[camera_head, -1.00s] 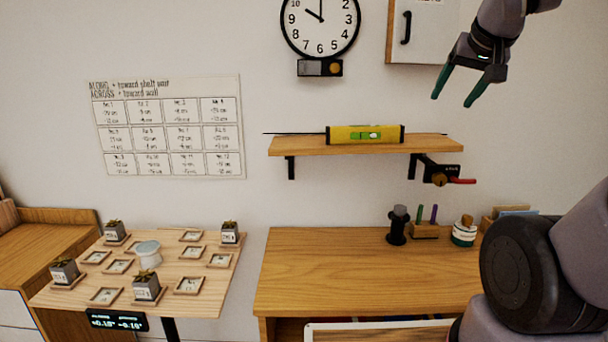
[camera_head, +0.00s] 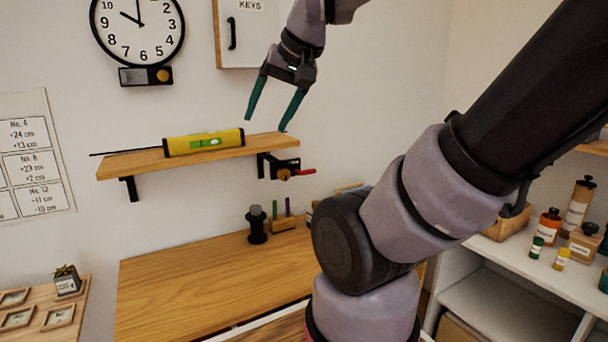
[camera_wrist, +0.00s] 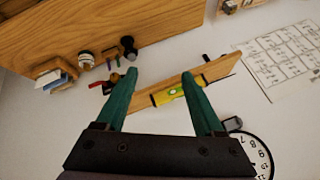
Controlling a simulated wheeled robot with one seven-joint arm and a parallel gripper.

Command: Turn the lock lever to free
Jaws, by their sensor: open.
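The lock lever (camera_head: 305,172) is a small red handle on a black bracket with a brass knob (camera_head: 284,174), under the right end of the wall shelf (camera_head: 130,163). It points to the right. In the wrist view the red lever (camera_wrist: 96,84) shows beside the left finger, partly hidden by it. My gripper (camera_head: 268,115) is open and empty, its green fingers pointing down, above and left of the lever in the head view. The fingers (camera_wrist: 160,88) appear apart in the wrist view, with the shelf between and beyond them.
A yellow spirit level (camera_head: 204,143) lies on the shelf. Below, a wooden desk (camera_head: 190,285) holds a black stand (camera_head: 256,225) and a pen holder (camera_head: 285,223). A wall clock (camera_head: 138,25) and key cabinet (camera_head: 245,35) are above. Bottles stand on a white shelf unit (camera_head: 500,262) at right.

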